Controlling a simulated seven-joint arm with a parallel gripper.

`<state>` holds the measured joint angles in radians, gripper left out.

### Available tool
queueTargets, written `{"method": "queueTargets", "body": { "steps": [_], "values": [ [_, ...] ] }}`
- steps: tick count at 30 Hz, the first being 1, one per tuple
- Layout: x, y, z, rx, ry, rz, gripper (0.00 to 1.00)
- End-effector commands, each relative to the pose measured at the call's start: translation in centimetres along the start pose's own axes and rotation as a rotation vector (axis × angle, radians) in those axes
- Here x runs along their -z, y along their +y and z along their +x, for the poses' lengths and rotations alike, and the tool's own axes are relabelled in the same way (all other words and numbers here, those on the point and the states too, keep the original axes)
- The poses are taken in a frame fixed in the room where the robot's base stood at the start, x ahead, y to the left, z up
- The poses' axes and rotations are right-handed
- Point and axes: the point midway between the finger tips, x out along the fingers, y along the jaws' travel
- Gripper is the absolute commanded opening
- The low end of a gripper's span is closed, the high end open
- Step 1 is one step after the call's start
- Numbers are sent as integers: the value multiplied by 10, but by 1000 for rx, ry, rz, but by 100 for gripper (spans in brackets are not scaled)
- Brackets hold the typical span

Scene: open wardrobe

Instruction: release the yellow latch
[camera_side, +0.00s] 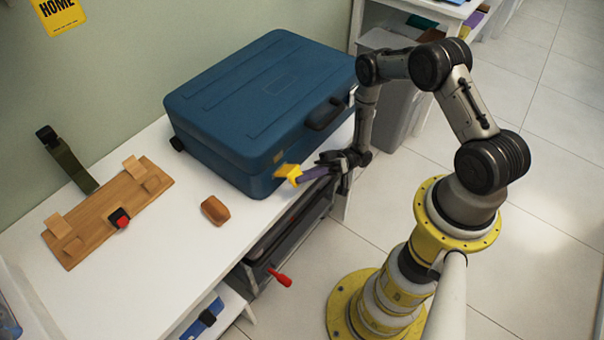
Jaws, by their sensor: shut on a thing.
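A blue case (260,95) lies closed on the white table, its black handle (326,113) facing the right front. A yellow latch-like piece (288,173) shows at the case's lower front side, below a small gold plate (279,157). A purple bar (314,173) runs from the yellow piece to my gripper (330,162). My dark gripper points left, close in front of the case, and is shut on the purple bar. I cannot tell whether the bar and yellow piece are one thing, or whether the yellow piece is fixed to the case.
A wooden rack (105,212) with a red-and-black piece (119,218) stands at left. A brown block (214,211) lies between rack and case. A dark green strap-like thing (70,162) leans near the wall. A red handle (280,278) sticks out below the table's front edge.

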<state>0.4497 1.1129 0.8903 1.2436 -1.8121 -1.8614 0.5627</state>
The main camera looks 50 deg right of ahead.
Motion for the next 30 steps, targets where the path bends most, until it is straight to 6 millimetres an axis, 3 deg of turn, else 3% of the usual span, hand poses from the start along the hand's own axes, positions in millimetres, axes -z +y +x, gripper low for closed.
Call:
{"method": "queueTargets", "body": {
  "steps": [17, 18, 22, 30],
  "values": [
    [-2, 2, -1, 13, -2, -35, 0],
    [-2, 2, -1, 13, -2, -35, 20],
    [-2, 2, -1, 13, -1, -35, 43],
    [-1, 1, -1, 14, -1, -34, 46]
  ]
}}
